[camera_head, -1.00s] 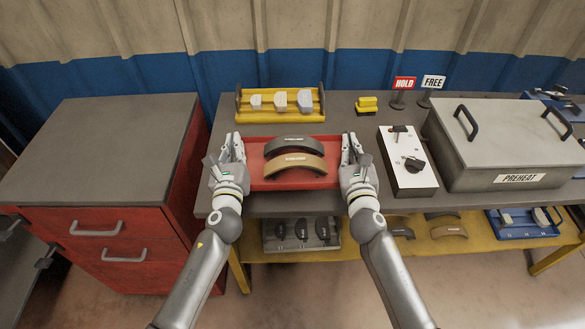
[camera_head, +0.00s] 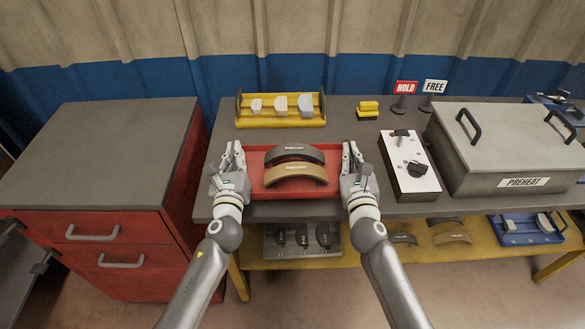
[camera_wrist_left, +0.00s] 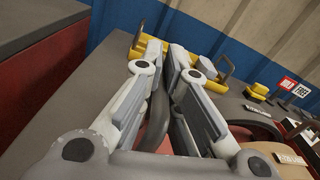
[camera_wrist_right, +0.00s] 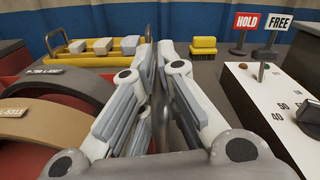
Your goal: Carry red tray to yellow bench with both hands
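The red tray (camera_head: 290,193) is at the front of the grey workbench, carrying a black brake shoe (camera_head: 293,149) and a tan brake shoe (camera_head: 295,177). My left gripper (camera_head: 233,152) is at its left end, with a dark handle (camera_wrist_left: 157,118) between the fingers in the left wrist view. My right gripper (camera_head: 352,154) is at its right end, also with a dark bar between the fingers in the right wrist view. Both appear shut on the tray's ends, though the contact is partly hidden. I cannot tell whether the tray is clear of the bench.
To the right are a white switch box (camera_head: 420,181), HOLD and FREE signs, and the PREHEAT box (camera_head: 490,150). A yellow lower shelf (camera_head: 350,255) holds parts. A red cabinet (camera_head: 95,225) stands left.

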